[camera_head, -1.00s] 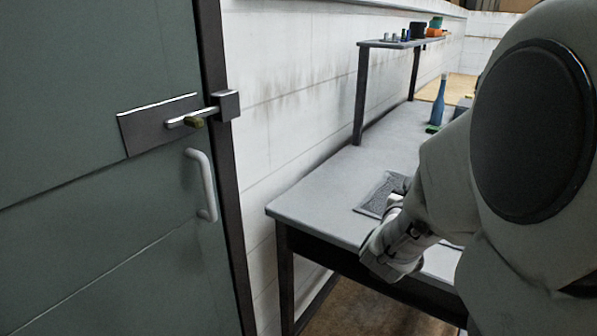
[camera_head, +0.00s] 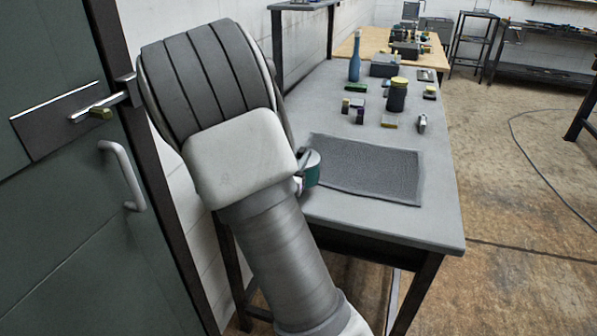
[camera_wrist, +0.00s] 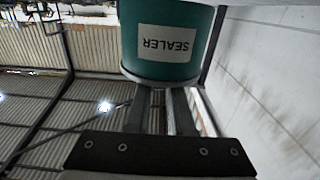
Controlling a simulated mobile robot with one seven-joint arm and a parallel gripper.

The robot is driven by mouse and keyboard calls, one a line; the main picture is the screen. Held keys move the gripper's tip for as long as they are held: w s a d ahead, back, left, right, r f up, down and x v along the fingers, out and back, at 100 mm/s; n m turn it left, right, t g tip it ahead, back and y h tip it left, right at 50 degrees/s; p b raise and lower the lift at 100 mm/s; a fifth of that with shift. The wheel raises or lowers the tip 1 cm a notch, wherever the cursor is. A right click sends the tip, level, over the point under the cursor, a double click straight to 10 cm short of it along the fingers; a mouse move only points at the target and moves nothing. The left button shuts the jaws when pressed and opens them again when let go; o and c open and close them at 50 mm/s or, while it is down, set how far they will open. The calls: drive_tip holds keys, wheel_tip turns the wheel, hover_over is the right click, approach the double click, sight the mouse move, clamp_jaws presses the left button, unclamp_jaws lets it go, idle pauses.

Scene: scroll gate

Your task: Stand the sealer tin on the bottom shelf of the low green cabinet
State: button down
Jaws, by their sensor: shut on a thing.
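The sealer tin is teal green with a white label reading SEALER, upside down in the wrist view (camera_wrist: 165,55). My gripper (camera_wrist: 162,95) is shut on it, with the fingers against its side. In the head view part of the tin (camera_head: 312,167) shows beyond my wrist, over the near left part of the workbench. My arm hides the rest of it and most of the gripper. I cannot make out the low green cabinet or its bottom shelf in these views.
A grey-green door (camera_head: 60,210) with a bolt (camera_head: 98,108) and white handle (camera_head: 122,175) stands close on the left. The workbench (camera_head: 400,225) holds a dark mat (camera_head: 368,168), a blue bottle (camera_head: 354,65) and a dark jar (camera_head: 397,95). Floor is open on the right.

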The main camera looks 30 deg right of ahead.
drive_tip(key=shift+f+b, duration=0.6)
drive_tip(key=shift+f, duration=1.3)
drive_tip(key=shift+f, duration=0.2)
drive_tip(key=c, duration=0.8)
unclamp_jaws()
